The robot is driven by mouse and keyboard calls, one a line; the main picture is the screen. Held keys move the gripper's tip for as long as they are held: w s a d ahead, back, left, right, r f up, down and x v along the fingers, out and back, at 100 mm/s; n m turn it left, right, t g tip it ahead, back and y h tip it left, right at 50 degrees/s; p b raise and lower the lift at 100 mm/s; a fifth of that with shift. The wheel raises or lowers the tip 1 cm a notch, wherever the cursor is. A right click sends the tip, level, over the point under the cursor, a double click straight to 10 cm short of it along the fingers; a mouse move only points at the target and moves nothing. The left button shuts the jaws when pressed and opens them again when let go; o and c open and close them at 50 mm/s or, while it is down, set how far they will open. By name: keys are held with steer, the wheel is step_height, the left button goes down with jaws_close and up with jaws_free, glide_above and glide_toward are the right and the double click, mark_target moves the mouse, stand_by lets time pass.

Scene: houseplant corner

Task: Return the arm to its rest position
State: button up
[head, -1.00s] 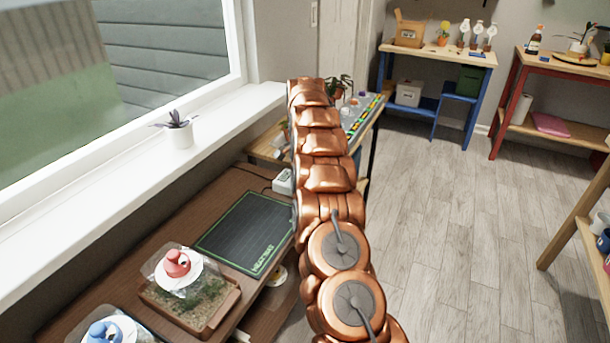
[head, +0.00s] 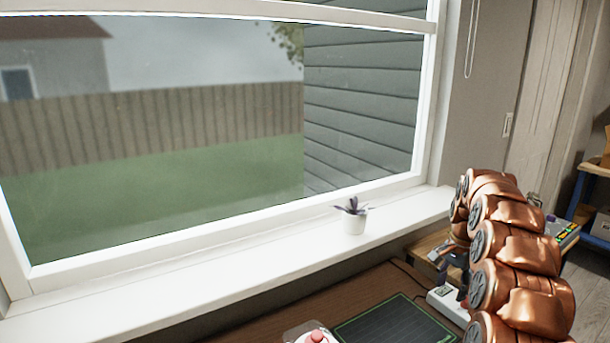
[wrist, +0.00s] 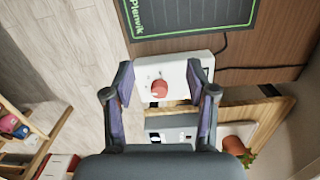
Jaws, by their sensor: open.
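My copper-coloured arm (head: 520,265) stands at the right of the head view, arched over with its end pointing down. My gripper (head: 455,268) shows as a dark shape at the arm's left side, above a white control box (head: 447,303). In the wrist view my gripper (wrist: 160,88) has its two fingers spread apart. The white box with a red knob (wrist: 160,86) appears between and beyond the fingers. I cannot tell from the view how close the fingers are to it. Nothing is held.
A black heat mat with green edging (head: 395,325) lies on the brown bench beside the box. A small potted plant (head: 354,220) stands on the white windowsill (head: 240,270). In the wrist view a terracotta pot (wrist: 240,133) is at lower right; bare floor (wrist: 75,60) is at left.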

steer(key=s+a+r+n+p, duration=0.2)
steer(key=s+a+r+n, duration=0.2)
steer(key=s+a+r, duration=0.35)
steer(key=s+a+r+n+p, duration=0.25)
steer(key=s+a+r, duration=0.25)
steer(key=s+a, duration=0.45)
steer(key=s+a+n+p, duration=0.1)
steer(key=s+n+p, duration=0.1)
steer(key=s, duration=1.2)
steer(key=s+a+n+g+p, duration=0.1)
steer(key=s+n, duration=0.3)
steer(key=s, duration=1)
steer(key=shift+a+p, duration=0.55)
